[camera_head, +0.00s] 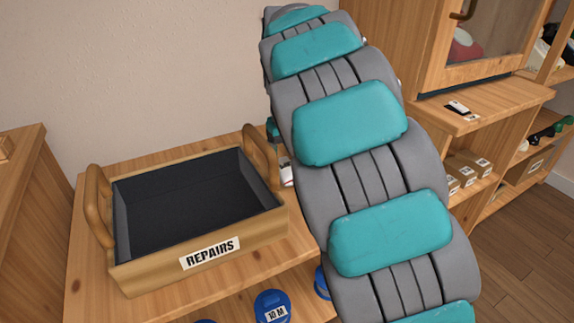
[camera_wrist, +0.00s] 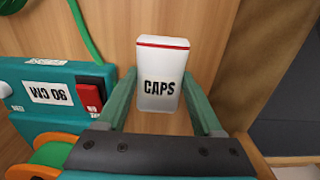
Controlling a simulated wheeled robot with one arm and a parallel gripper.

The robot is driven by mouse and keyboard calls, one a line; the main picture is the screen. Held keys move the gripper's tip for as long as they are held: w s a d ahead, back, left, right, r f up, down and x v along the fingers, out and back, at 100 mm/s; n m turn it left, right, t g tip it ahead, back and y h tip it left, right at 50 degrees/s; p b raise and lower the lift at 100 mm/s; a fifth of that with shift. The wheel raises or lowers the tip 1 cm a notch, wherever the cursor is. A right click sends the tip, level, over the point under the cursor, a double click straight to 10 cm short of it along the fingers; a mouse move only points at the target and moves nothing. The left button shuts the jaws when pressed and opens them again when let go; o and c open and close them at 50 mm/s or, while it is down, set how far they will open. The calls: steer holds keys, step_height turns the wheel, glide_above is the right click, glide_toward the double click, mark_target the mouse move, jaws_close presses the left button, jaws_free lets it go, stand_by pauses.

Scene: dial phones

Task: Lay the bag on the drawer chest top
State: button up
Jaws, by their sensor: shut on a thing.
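The bag (camera_wrist: 162,62) is a small white packet with a red line along its top and the label CAPS. In the wrist view it stands between the two green fingers of my gripper (camera_wrist: 158,92), which is shut on it. In the head view my arm hides most of the gripper; a small white and red piece beside the arm may be part of the bag, but I cannot tell for sure. No drawer fronts show, so I cannot tell which wooden top is the drawer chest's.
A wooden tray (camera_head: 150,262) labelled REPAIRS, with an empty dark inside, stands on a wooden top (camera_head: 240,283). Another wooden unit (camera_head: 18,220) is at the left. Right is a cabinet ledge (camera_head: 487,103) with a small item. The wrist view shows a teal device (camera_wrist: 60,72) with a red switch.

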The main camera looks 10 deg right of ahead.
steer(key=shift+f, duration=0.1)
steer(key=o, duration=1.4)
steer(key=shift+c, duration=0.2)
